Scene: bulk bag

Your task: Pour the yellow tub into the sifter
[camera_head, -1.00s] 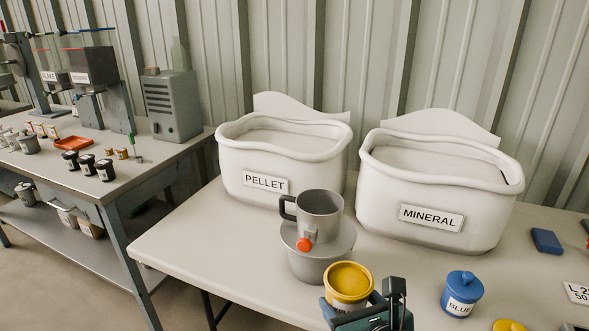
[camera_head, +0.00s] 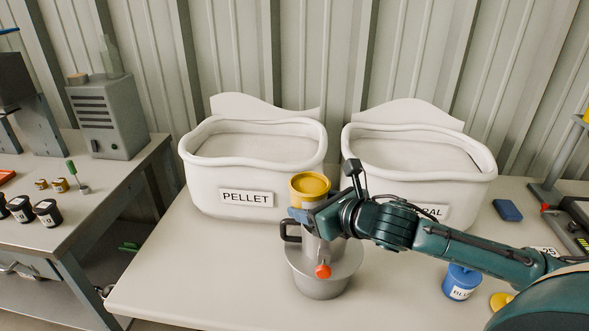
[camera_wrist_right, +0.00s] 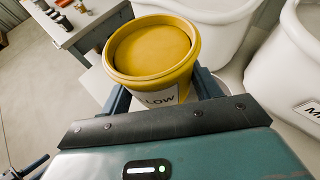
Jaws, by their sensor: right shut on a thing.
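The yellow tub (camera_head: 311,184) is upright and full to near its rim with yellow material. My right gripper (camera_head: 305,208) is shut on it and holds it above the sifter. In the right wrist view the tub (camera_wrist_right: 155,55) sits between the fingers, its label partly hidden. The grey sifter (camera_head: 325,268) stands on the table with its dark handle at left and a red-orange knob in front. The gripper and tub hide much of the sifter's cup. My left gripper is not in view.
White PELLET (camera_head: 250,180) and MINERAL (camera_head: 470,185) bins stand behind. A blue tub (camera_head: 461,283), a yellow lid (camera_head: 501,301) and a blue block (camera_head: 507,210) lie to the right. A side bench (camera_head: 85,195) stands at left. The front left of the table is clear.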

